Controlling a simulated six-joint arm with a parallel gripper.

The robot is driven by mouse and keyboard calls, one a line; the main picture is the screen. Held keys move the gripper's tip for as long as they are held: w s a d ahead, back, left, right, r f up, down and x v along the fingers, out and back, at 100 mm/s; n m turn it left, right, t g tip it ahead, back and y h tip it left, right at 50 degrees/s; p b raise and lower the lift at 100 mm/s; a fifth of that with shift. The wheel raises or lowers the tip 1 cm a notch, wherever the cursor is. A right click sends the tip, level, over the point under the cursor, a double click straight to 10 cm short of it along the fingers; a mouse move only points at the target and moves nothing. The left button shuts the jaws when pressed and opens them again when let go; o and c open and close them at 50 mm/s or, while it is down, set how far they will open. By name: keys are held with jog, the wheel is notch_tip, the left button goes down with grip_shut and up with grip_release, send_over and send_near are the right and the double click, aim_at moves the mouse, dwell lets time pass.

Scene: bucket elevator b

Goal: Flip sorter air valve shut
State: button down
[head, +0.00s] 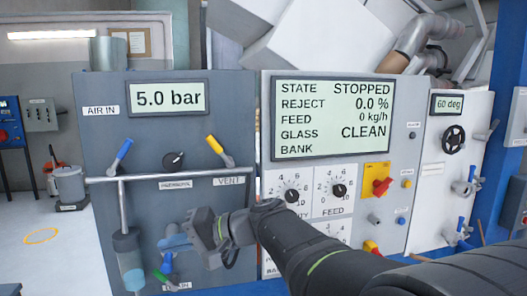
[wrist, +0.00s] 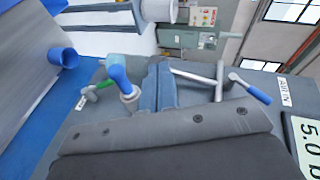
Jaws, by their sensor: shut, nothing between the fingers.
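A lever with a blue handle (head: 122,152) sits under the AIR IN label (head: 101,111) on the grey air panel, its handle slanting up to the right. It also shows in the wrist view (wrist: 252,89), beside a grey pipe. Which lever is the sorter air valve is not labelled legibly; this one is by AIR IN. My gripper (head: 178,243) is in front of the lower panel, below and right of that lever and apart from it. In the wrist view, its blue-grey fingers (wrist: 160,86) are together with nothing between them.
The display (head: 167,98) reads 5.0 bar. A yellow lever (head: 215,146) is by VENT, and a green lever (head: 162,277) is low on the panel. A grey pipe (head: 123,205) and a cylinder (head: 128,262) stand left of my gripper. The screen (head: 333,117) reads STOPPED.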

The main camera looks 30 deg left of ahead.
aim_at(123, 154)
jog(key=w+a+r+m+t+y, duration=0.2)
jog(key=w+r+m+t+y, duration=0.1)
jog(key=w+r+m+y, duration=0.6)
notch_tip(123, 154, up, 3)
jog(key=shift+w+r, duration=0.2)
jog(key=shift+w, duration=0.45)
jog(key=shift+a, duration=0.1)
jog(key=x, duration=0.9)
jog(key=shift+f, duration=0.15)
jog(key=shift+s+a+r, duration=0.4)
jog(key=shift+s+a, duration=0.15)
jog(key=shift+s, duration=0.05)
jog(key=shift+s+a+r, duration=0.4)
jog(key=shift+s+a, duration=0.15)
jog(key=shift+s, duration=0.1)
jog(key=shift+s+a+r, duration=0.2)
jog(key=shift+s+a, duration=0.1)
jog(key=shift+s, duration=0.05)
